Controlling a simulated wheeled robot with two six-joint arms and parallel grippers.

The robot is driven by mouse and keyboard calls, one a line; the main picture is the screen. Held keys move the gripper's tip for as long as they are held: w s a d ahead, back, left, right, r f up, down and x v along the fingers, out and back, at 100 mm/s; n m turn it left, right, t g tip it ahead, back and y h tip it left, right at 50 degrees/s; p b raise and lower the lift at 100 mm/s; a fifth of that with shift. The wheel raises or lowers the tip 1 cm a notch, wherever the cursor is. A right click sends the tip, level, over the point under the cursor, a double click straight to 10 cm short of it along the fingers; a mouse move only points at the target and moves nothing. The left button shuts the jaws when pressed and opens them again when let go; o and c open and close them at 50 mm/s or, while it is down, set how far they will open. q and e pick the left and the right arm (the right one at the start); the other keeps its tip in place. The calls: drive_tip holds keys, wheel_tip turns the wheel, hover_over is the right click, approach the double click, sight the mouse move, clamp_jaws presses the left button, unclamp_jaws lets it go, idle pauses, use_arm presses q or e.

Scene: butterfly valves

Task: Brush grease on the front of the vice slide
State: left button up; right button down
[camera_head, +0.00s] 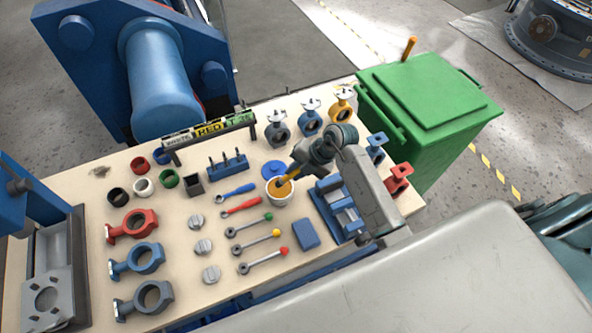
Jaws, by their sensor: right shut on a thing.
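A small blue vice (334,205) stands on the table's right part, partly hidden behind my right arm. The front of its slide cannot be made out clearly. A white pot (279,198) with orange-brown grease stands to its left, and a blue lid (273,168) lies behind the pot. My right gripper (303,157) is shut on an orange-handled brush (291,175), above and right of the pot. The brush slants down to the left, and its lower end is at the pot's mouth. Whether the bristles touch the grease cannot be told. My left gripper is not in view.
Valve bodies (145,259), wrenches (262,261), rings and discs cover the table left of the pot. A blue block (306,235) lies left of the vice's front. Coloured valves (311,121) line the back. A green bin (425,92) stands beyond the right edge.

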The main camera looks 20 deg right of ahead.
drive_tip(key=shift+f+b, duration=0.35)
drive_tip(key=shift+f, duration=0.25)
idle(0.3)
drive_tip(key=shift+s, duration=0.1)
idle(1.2)
wheel_tip(320, 180, up, 3)
drive_tip(key=p, duration=0.3)
drive_tip(key=shift+f, duration=0.1)
drive_tip(key=shift+r, duration=2.1)
